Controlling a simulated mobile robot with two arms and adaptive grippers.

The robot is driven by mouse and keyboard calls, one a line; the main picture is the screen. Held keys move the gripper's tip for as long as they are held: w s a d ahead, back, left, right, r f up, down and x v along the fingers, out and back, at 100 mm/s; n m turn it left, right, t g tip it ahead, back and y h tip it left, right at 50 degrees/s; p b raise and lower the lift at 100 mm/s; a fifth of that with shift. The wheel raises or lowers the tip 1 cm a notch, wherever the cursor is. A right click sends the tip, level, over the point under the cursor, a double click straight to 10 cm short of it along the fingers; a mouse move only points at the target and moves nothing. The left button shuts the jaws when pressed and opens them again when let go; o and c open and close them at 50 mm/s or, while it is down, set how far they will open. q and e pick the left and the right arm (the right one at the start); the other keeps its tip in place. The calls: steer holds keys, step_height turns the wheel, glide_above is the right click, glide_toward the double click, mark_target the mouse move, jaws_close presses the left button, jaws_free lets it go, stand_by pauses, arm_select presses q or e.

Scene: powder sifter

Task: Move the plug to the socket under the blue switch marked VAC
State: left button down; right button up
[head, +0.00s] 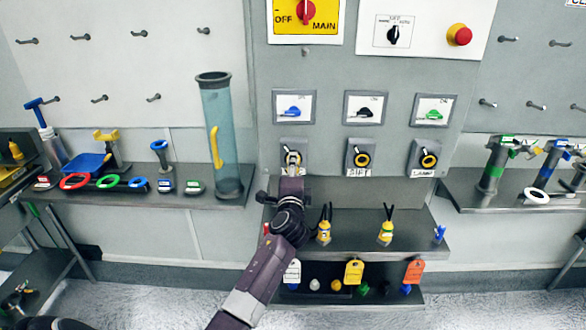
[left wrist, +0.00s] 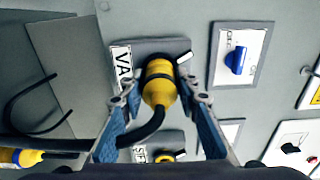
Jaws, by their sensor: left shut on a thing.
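The blue VAC switch (head: 292,111) is at the left of the switch row in the head view; it also shows in the left wrist view (left wrist: 238,60). The socket plate marked VAC (left wrist: 120,66) is below that switch. My left gripper (head: 292,178) is in front of this socket, its blue fingers (left wrist: 160,108) shut on the yellow plug (left wrist: 158,82). The plug's front end is at the socket, with its black cord (left wrist: 148,130) trailing back between the fingers. How deep the plug sits is hidden. My right gripper is not in view.
Two similar sockets, the middle one (head: 360,157) and the LAMP one (head: 424,158), are to the right. Yellow plugs stand on the shelf below (head: 350,245). A tall clear cylinder (head: 218,125) stands left of the panel. Colored tags hang under the shelf.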

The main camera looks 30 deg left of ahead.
arm_select(q)
steer(key=shift+w+a, duration=0.1)
steer(key=shift+w, duration=0.05)
steer(key=c, duration=1.4)
jaws_free()
